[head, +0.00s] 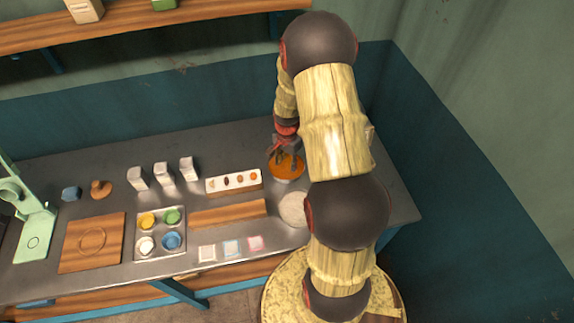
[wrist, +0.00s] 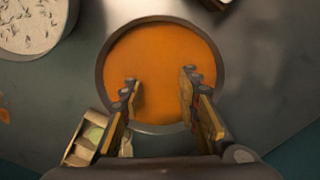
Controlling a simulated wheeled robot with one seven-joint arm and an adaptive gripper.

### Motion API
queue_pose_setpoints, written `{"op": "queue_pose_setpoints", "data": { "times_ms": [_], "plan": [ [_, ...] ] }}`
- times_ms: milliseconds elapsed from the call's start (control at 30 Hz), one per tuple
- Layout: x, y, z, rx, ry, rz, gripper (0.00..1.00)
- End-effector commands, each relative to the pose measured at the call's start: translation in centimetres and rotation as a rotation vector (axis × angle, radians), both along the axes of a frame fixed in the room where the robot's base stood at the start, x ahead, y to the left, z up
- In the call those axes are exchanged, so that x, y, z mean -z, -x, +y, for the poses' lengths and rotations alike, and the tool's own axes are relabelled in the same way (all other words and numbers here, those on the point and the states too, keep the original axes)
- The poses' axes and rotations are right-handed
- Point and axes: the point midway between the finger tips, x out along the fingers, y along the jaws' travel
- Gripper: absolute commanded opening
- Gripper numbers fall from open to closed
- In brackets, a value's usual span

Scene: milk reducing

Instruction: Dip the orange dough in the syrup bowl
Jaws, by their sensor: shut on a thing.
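The syrup bowl (head: 290,171), a round metal bowl full of orange syrup, stands toward the right of the grey table; it also fills the middle of the wrist view (wrist: 160,45). My gripper (wrist: 159,82) is over the bowl, its two fingers spaced apart and shut on the orange dough. The dough does not stand out from the orange syrup behind it. I cannot tell whether the dough or fingertips touch the syrup. In the head view my gripper (head: 283,150) is at the bowl, partly hidden by my arm.
A white round container (head: 293,208) stands just in front of the bowl. A white tray (head: 216,186) with several small balls lies to its left. Further left are a wooden board (head: 228,215), a tray of coloured cups (head: 160,232) and white canisters (head: 163,174).

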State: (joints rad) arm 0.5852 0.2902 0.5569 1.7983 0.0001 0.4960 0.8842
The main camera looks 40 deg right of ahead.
Motion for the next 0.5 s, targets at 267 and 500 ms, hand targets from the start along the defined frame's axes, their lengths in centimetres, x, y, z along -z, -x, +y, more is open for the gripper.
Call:
{"op": "queue_pose_setpoints", "data": {
  "times_ms": [267, 500],
  "plan": [
    [-1.7, 0.0, 0.0, 0.000, 0.000, 0.000, 0.11],
    [-3.0, 0.0, 0.0, 0.000, 0.000, -0.001, 0.11]
  ]
}}
